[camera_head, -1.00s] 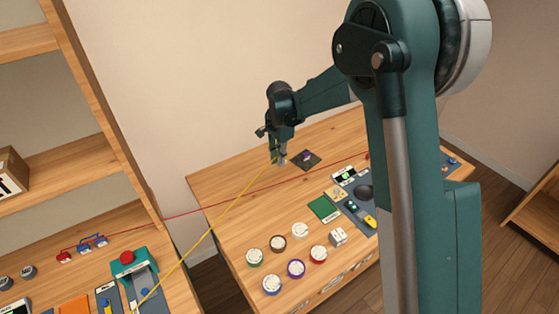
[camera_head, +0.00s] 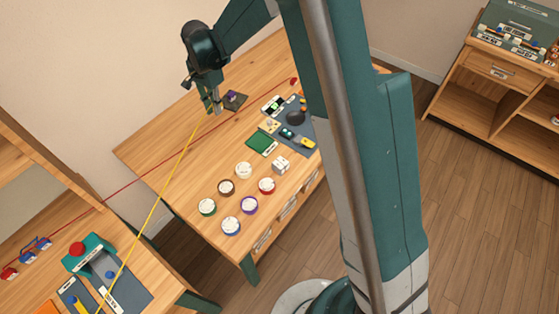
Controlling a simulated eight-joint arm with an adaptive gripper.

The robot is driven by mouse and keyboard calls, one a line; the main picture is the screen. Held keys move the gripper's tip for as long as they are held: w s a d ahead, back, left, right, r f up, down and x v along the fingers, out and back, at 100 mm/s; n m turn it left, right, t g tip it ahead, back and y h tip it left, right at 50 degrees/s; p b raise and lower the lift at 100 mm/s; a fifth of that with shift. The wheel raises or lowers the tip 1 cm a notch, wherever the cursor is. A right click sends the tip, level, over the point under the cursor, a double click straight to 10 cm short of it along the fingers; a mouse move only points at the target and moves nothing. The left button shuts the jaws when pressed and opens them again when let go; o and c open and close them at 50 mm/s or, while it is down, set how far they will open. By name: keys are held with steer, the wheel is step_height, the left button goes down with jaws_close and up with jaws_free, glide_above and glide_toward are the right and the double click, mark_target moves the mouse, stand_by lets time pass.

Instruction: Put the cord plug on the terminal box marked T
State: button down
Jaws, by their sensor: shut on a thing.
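My gripper (camera_head: 214,108) is over the back part of the wooden table, just left of a small dark plate with a purple piece (camera_head: 233,97). It is shut on the plug end of a yellow cord (camera_head: 160,180); the plug itself is too small and covered to make out. The cord runs taut from the gripper down left to a grey-and-teal unit (camera_head: 127,285) on the left table. I cannot read a T on any box, so I cannot tell which is the terminal box.
A red cord (camera_head: 140,181) crosses the table. Another cabinet (camera_head: 500,95) stands at right.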

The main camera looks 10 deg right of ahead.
steer(key=s+d+r+p, duration=0.1)
steer(key=s+d+r, duration=0.2)
steer(key=s+d, duration=0.85)
glide_above(278, 165)
steer(key=shift+s+r+p, duration=0.1)
steer(key=shift+r+p, duration=0.2)
steer(key=shift+p, duration=0.15)
steer(key=shift+f+b, duration=0.4)
steer(key=shift+f, duration=2.5)
steer(key=shift+f+b, duration=0.3)
steer(key=shift+f, duration=1.8)
steer(key=shift+f, duration=0.2)
